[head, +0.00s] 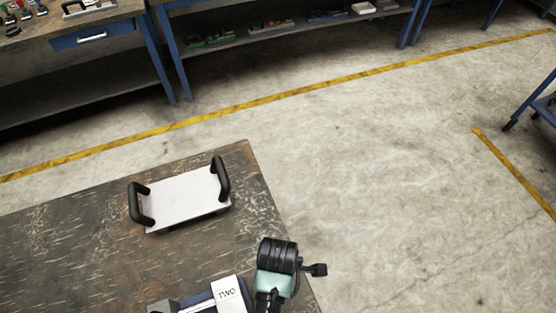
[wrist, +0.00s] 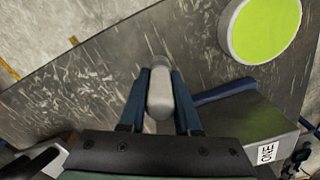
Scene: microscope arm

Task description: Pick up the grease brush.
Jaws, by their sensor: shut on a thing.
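In the wrist view, my gripper (wrist: 161,78) has its two blue fingers closed on a pale grey, rounded, elongated piece (wrist: 159,98). I take it to be the grease brush, seen nearly end-on. Its bristles cannot be made out, and its lower part runs down toward the gripper body. The dark, scratched tabletop lies behind it; I cannot tell whether the brush touches it. In the head view the fingers and brush are hidden, and only part of my arm shows at the bottom.
A light plate with two black handles (head: 182,200) lies on the worn table (head: 60,240). A box labelled TWO (head: 228,293) is at the bottom. The wrist view shows a lime-green disc (wrist: 262,26) and a grey box labelled ONE (wrist: 245,128).

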